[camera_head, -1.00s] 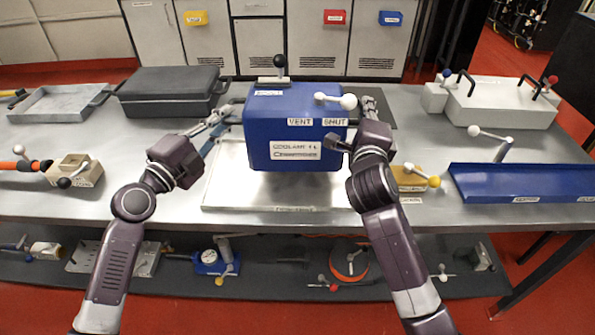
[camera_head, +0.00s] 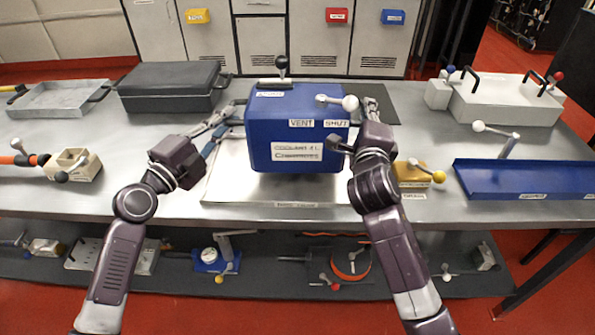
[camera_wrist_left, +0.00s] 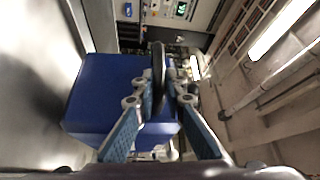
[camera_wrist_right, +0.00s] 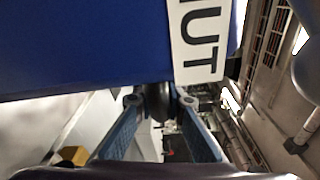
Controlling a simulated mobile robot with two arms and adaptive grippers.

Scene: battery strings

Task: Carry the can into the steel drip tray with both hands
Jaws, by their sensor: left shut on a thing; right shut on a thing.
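The blue can (camera_head: 255,140), labelled as coolant, is upright over the flat steel drip tray (camera_head: 225,187) in the head view. Its base hides much of the tray; I cannot tell whether it touches it. My left gripper (camera_head: 233,112) is at the can's left side, shut on a dark handle (camera_wrist_left: 158,75) in the left wrist view. My right gripper (camera_wrist_right: 157,98) is shut on a dark handle at the can's right side in the right wrist view. In the head view my right forearm partly hides that side. A pale-knobbed lever (camera_head: 335,100) and a black knob (camera_head: 281,65) sit on top.
A black case (camera_head: 170,88) and a grey tray (camera_head: 60,98) stand at the back left. A yellow block (camera_head: 410,174), a blue tray (camera_head: 520,180) and a white box (camera_head: 505,102) are at the right.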

